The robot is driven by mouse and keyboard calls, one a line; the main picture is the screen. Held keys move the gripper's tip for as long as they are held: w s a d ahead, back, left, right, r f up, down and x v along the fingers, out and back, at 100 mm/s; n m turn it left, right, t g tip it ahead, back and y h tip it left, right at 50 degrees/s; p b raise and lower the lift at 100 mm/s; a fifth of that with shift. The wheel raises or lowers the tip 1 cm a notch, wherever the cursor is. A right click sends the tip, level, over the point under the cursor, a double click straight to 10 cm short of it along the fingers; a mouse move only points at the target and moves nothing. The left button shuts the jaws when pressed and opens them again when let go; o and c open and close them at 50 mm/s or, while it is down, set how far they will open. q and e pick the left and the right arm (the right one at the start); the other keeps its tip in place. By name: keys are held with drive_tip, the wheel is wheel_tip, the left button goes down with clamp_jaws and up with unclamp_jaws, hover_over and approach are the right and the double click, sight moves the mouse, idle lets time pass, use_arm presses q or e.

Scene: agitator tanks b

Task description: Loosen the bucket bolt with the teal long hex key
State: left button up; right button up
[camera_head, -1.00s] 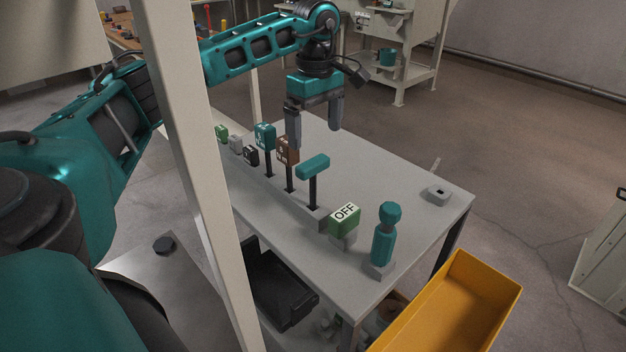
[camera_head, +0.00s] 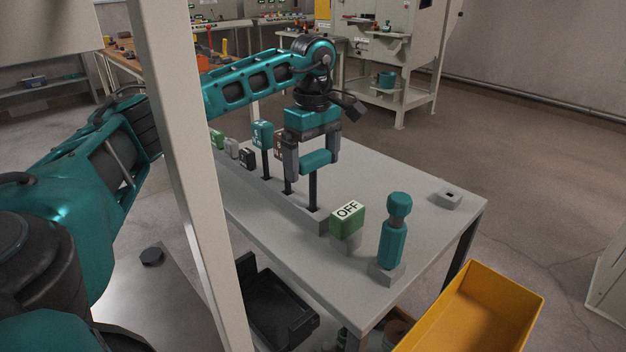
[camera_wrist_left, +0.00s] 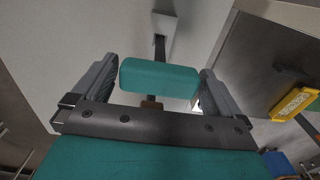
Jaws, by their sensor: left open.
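The teal hex key stands upright in the grey rack (camera_head: 312,222) on the table, its teal bar handle (camera_head: 318,162) on top of a dark shaft (camera_head: 313,190). My left gripper (camera_head: 312,168) points down over it, open, with one finger at each end of the handle. In the left wrist view the handle (camera_wrist_left: 160,77) lies between the two fingers, close to both; whether they touch it I cannot tell. I cannot make out the bucket bolt in these views. My right gripper is not in view.
More keys stand along the rack, one with a teal block handle (camera_head: 262,134). A green OFF block (camera_head: 347,220), a teal upright tool (camera_head: 394,240) and a small grey block (camera_head: 449,196) are on the table (camera_head: 400,185). A yellow bin (camera_head: 530,290) sits in front. A pale post (camera_head: 180,150) crosses the view.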

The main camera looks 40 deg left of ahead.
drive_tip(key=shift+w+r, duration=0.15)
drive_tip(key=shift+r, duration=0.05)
use_arm(q)
drive_tip(key=shift+c, duration=1.4)
drive_tip(key=c, duration=0.5)
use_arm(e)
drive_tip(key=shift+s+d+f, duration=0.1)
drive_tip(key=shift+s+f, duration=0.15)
use_arm(q)
drive_tip(key=shift+r+p, duration=0.5)
drive_tip(key=shift+p, duration=0.05)
drive_tip(key=shift+c, duration=0.2)
wheel_tip(320, 180, up, 7)
drive_tip(key=p, duration=0.7)
drive_tip(key=shift+r, duration=0.2)
drive_tip(key=shift+r+p, duration=0.85)
drive_tip(key=shift+p, duration=0.15)
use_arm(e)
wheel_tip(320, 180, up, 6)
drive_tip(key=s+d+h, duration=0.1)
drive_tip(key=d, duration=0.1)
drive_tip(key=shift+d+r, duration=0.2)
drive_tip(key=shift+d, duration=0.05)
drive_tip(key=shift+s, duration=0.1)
use_arm(q)
drive_tip(key=o, duration=0.5)
drive_tip(key=shift+f, duration=0.1)
drive_tip(key=c, duration=1.3)
